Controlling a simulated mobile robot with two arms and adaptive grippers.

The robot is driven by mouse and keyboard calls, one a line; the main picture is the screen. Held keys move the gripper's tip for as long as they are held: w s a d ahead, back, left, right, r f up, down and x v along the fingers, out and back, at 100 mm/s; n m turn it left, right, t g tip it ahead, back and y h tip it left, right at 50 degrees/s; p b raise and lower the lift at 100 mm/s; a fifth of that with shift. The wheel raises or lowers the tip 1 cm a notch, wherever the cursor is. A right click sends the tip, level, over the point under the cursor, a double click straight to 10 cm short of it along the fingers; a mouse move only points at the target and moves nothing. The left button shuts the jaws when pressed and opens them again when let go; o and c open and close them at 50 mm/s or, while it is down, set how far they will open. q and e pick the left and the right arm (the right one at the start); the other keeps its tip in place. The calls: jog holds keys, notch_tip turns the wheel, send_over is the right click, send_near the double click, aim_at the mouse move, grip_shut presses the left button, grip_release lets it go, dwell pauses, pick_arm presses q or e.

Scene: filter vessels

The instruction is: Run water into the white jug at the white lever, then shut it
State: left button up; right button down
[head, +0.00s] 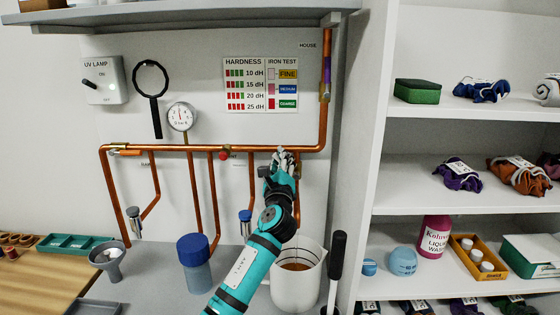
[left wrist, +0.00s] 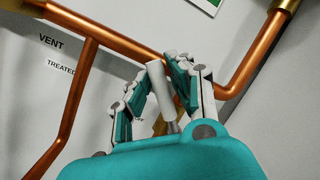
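The white lever (left wrist: 158,90) stands on the copper pipe in the left wrist view, between my left gripper's fingers. My left gripper (head: 283,158) is at the horizontal copper pipe in the head view; in the left wrist view its fingertips (left wrist: 160,68) close in on both sides of the lever and appear to touch it. The gripper hides most of the lever in the head view. The white jug (head: 297,290) stands on the counter below, partly behind my left arm, with something brownish inside. My right gripper is not in view.
A blue-lidded container (head: 194,265), a grey funnel-like vessel (head: 107,262) and a black-handled object (head: 337,262) stand around the counter. A red knob (head: 224,155) and an orange lever (head: 125,152) sit on the pipe. Shelves (head: 455,212) rise at the right.

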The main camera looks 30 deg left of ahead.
pick_arm(q)
grip_shut()
jog(key=shift+f, duration=0.15)
jog(key=shift+w, duration=0.1)
jog(key=f+n+g+y+b, duration=0.1)
jog(key=n+b, duration=0.2)
jog(key=n, duration=0.1)
jog(key=a+f+n+g+b, duration=0.1)
jog(key=f+n+b, duration=0.1)
jog(key=n+b, duration=0.1)
jog(key=s+f+n+g+y+b, duration=0.1)
jog(key=f+n+b, duration=0.1)
jog(key=n, duration=0.3)
jog(key=shift+a+f+g+y+b, duration=0.2)
jog(key=shift+a+g+y+b, duration=0.15)
jog(key=shift+b, duration=0.3)
